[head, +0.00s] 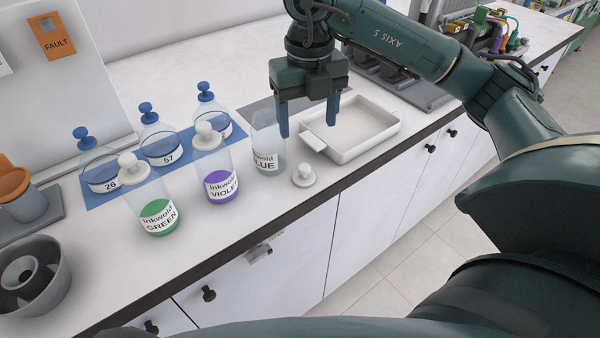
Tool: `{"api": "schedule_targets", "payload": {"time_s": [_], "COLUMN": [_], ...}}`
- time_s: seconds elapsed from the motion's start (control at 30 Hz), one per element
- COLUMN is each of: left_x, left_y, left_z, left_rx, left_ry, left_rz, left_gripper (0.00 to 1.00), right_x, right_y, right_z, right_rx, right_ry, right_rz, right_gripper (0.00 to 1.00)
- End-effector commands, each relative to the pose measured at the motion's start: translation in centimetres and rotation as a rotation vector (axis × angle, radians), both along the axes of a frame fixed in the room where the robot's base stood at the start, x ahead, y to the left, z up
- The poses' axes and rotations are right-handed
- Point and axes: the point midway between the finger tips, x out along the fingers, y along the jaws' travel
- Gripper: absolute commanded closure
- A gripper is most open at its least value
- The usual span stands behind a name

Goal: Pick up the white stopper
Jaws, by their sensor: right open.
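A white stopper (303,175) with a round knob lies on the counter, to the right of the Inkwold blue bottle (267,151). That bottle has no stopper in its top. My right gripper (308,130) is open and empty, pointing down above and behind the loose stopper in the picture. Its left finger overlaps the bottle's right edge in view; I cannot tell whether they touch. White stoppers also sit in the green bottle (157,216) and the violet bottle (220,186). My left gripper is out of view.
A white tray (372,145) stands right of the loose stopper. Several blue-stoppered flasks stand on a blue mat (98,198) behind the bottles. The counter's dark front edge (262,230) is close to the stopper. A grey round vessel (30,285) is at left.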

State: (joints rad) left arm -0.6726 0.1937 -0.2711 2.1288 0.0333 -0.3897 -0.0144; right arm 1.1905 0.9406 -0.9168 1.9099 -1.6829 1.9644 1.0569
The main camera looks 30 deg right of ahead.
Motion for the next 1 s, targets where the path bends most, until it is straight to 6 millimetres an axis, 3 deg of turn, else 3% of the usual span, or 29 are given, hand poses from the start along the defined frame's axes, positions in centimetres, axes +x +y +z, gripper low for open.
{"api": "schedule_targets", "payload": {"time_s": [0.3,0.57,0.8,1.0], "left_x": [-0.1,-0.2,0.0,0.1], "left_y": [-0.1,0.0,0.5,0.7], "left_z": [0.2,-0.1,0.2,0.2], "left_rx": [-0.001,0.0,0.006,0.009], "left_ry": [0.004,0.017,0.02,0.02], "left_rz": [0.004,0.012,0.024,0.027], "left_gripper": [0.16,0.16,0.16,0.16], "right_x": [-0.1,0.0,0.2,0.3], "right_y": [0.1,0.3,0.6,0.6], "right_z": [-5.8,-7.8,-11.3,-12.2], "right_rx": [0.003,0.005,0.005,0.007], "right_ry": [0.007,0.006,0.005,0.003], "right_rz": [0.005,0.006,0.006,0.007], "right_gripper": [0.32,0.32,0.32,0.32]}}
